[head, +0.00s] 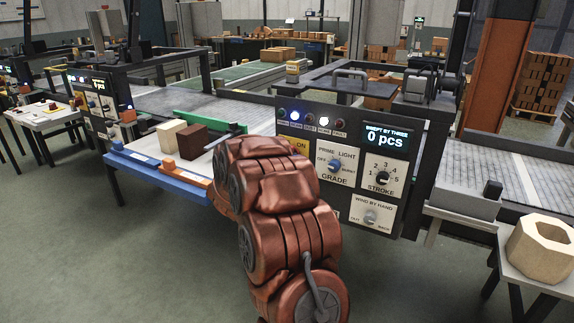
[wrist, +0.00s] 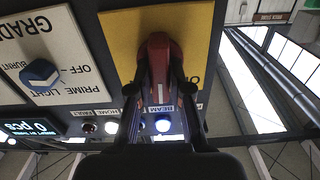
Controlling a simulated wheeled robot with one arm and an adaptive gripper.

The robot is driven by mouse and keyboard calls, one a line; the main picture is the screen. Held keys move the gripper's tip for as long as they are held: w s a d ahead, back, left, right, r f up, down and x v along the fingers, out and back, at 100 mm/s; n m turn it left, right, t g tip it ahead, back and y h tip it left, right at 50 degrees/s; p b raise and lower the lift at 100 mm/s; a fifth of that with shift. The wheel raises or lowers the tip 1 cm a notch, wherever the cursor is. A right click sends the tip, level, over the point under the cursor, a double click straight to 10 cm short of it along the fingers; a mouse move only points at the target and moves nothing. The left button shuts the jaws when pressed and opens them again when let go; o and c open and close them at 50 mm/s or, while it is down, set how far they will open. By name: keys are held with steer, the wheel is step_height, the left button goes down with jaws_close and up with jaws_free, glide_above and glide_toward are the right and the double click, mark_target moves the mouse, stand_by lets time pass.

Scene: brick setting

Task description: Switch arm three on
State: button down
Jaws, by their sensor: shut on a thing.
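The control panel (head: 345,165) has a display (head: 391,136) reading "SWEPT BY THREE, 0 pcs". A yellow plate (head: 299,146) at its upper left shows "ON"; my arm covers part of it. In the wrist view, the picture is upside down and the yellow plate (wrist: 115,35) carries a red switch handle (wrist: 160,55). My gripper (wrist: 161,88) has its two dark fingers closed on either side of this handle. In the head view the gripper and handle are hidden behind my arm. The handle's exact position is hard to tell.
The panel also has a blue GRADE knob (head: 335,165), a black STROKE knob (head: 384,172) and a grey WIND BY HAND knob (head: 370,217). Blue and white lamps are lit above. Brown (head: 197,141) and cream (head: 171,133) blocks stand left of my arm.

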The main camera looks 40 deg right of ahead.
steer(key=shift+s+m+b, duration=0.1)
steer(key=shift+m+b, duration=3.1)
steer(key=shift+m, duration=1)
steer(key=c, duration=1.1)
jaws_free()
steer(key=v, duration=1.2)
